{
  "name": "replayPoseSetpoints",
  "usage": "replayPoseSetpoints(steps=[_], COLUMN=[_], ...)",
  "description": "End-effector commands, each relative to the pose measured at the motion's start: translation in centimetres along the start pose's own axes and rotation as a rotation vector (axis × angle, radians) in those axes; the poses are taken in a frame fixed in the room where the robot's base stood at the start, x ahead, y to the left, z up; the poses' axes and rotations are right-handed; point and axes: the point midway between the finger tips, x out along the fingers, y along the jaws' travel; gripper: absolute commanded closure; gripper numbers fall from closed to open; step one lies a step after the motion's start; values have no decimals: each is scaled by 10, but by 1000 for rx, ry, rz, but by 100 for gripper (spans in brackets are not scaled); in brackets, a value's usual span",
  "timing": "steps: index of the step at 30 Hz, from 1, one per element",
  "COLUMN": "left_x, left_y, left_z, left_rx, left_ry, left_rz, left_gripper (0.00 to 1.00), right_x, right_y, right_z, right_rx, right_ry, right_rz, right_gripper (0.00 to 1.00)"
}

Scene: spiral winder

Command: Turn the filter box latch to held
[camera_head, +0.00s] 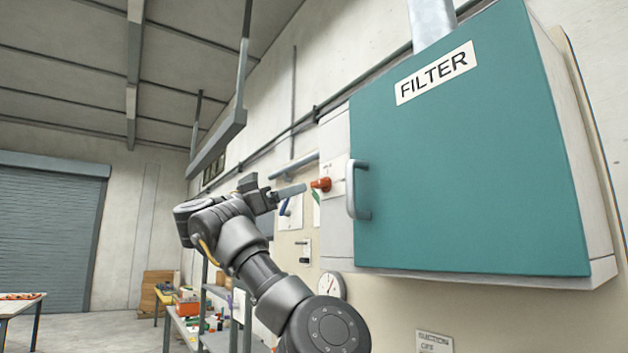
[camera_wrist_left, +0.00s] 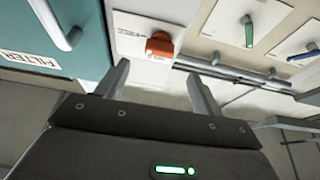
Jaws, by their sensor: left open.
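The filter box (camera_head: 460,160) is a teal cabinet with a FILTER label and a grey bar handle (camera_head: 352,190), mounted on the wall at right in the head view. An orange-red latch knob (camera_head: 321,184) sits on a pale plate just left of the handle. The latch also shows in the left wrist view (camera_wrist_left: 159,45), beyond the fingertips. My left gripper (camera_head: 300,190) is open and empty, its fingers pointing toward the latch and apart from it. In the left wrist view the two fingers (camera_wrist_left: 158,80) are spread wide. My right gripper is not in view.
A blue lever (camera_head: 285,208) and a green lever (camera_wrist_left: 249,32) are on wall plates beside the latch. A round gauge (camera_head: 331,286) is below. Shelves with coloured items (camera_head: 205,325) stand behind my left arm. A shutter door (camera_head: 50,225) is at far left.

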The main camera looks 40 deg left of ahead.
Motion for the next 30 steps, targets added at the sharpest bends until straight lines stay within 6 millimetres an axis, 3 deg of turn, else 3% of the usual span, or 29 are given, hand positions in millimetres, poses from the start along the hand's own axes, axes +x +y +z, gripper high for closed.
replayPoseSetpoints(steps=[1, 6, 12, 25, 30], left_x=[14, 46, 72, 82, 82], left_y=[1, 1, 0, 0, 0], left_z=[-6, -6, -4, 0, 0], left_rx=[-2, -4, -1, 0, 0], left_ry=[-1, -1, -1, -2, -1], left_rz=[4, 4, 1, 0, 0], left_gripper=[33, 33, 33, 33, 52], right_x=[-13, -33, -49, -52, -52], right_y=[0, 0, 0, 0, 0], right_z=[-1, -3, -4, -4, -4], right_rx=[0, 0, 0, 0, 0], right_ry=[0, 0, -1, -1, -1], right_rz=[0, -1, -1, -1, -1], right_gripper=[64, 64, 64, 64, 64])
